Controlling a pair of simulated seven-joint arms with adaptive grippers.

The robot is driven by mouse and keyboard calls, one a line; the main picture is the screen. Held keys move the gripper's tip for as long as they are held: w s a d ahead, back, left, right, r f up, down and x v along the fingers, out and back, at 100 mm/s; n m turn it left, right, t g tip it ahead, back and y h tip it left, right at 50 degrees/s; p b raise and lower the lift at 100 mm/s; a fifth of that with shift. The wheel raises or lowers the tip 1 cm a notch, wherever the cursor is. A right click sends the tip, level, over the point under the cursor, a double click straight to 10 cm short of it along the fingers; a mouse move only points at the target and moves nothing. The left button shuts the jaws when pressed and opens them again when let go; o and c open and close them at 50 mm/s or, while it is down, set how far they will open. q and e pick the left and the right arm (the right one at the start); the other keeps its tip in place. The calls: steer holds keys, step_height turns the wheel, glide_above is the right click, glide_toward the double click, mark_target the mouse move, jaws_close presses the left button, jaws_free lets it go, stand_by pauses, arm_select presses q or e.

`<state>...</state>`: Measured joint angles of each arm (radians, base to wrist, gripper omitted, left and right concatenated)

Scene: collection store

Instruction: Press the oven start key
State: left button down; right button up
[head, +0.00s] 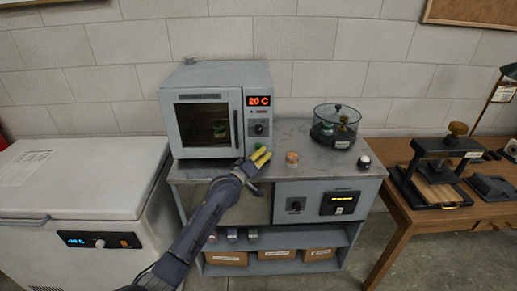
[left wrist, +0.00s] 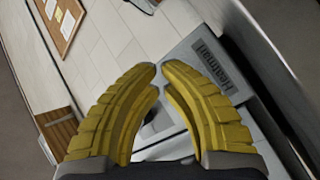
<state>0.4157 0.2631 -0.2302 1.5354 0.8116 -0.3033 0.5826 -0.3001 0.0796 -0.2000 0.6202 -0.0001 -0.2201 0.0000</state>
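The grey oven (head: 206,68) stands on the bench at the back left, its door shut. Its right panel carries a red display (head: 258,101) reading about 20 C and a dark round knob (head: 259,128). I cannot make out a start key for certain; the lowest part of the panel is close to or behind my fingers. My left gripper (head: 262,155) has yellow fingers, just in front of the panel's lower edge. In the left wrist view its fingertips (left wrist: 159,68) nearly meet, with nothing between them. Contact with the oven cannot be told. My right gripper is out of view.
On the bench top (head: 300,135) stand a small orange-brown jar (head: 292,158), a glass vessel (head: 336,124) and a white-and-black round item (head: 364,161). A white chest (head: 75,185) is at left. A wooden table (head: 430,215) with a press (head: 440,170) is at right.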

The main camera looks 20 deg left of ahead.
arm_select(q)
steer(key=shift+w, duration=0.25)
steer(key=shift+w+a, duration=0.1)
steer(key=shift+w, duration=0.05)
steer(key=shift+w+a, duration=0.15)
steer(key=shift+w, duration=0.3)
stand_by(1.2)
steer(key=shift+s, duration=0.1)
steer(key=shift+s+d, duration=0.25)
steer(key=shift+s, duration=0.5)
steer(key=shift+s+d, duration=0.25)
steer(key=shift+s, duration=0.55)
steer(key=shift+s+d, duration=0.3)
steer(key=shift+s, duration=0.5)
steer(key=shift+s+d, duration=0.25)
steer(key=shift+s, duration=0.55)
